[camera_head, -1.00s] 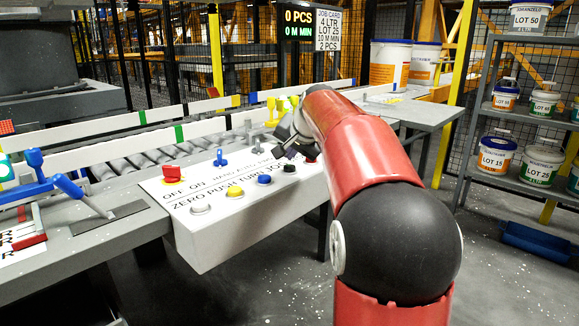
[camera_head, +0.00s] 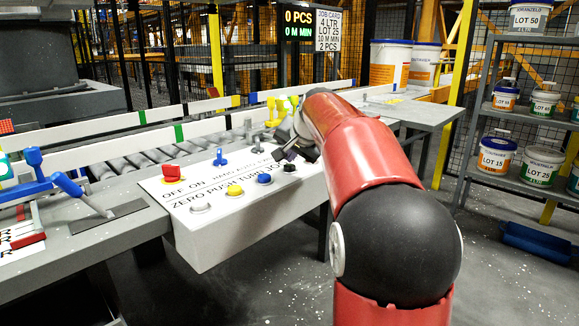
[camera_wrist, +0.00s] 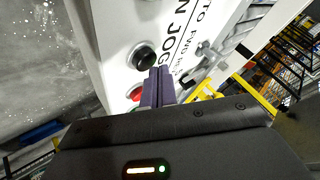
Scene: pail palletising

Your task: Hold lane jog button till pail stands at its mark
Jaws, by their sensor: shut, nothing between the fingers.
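The white control box (camera_head: 225,222) carries a row of buttons lettered ZERO, PUSH, TURN and JOG. The black button (camera_head: 290,167) is at the JOG end; it also shows in the wrist view (camera_wrist: 143,57), with a red button (camera_wrist: 135,93) beside it. My gripper (camera_wrist: 160,73) is shut and empty, its tips close to the black button; I cannot tell whether they touch it. In the head view my gripper (camera_head: 287,154) is just above that button. The roller lane (camera_head: 150,160) shows no pail on its visible rollers. Green marks (camera_head: 179,133) are on its rails.
Large white-and-orange pails (camera_head: 390,62) stand beyond the lane's far end. A display (camera_head: 298,25) reads 0 PCS. A rack (camera_head: 520,130) with pails stands at right. A blue-handled tool (camera_head: 75,190) lies on the left bench. Floor before the box is clear.

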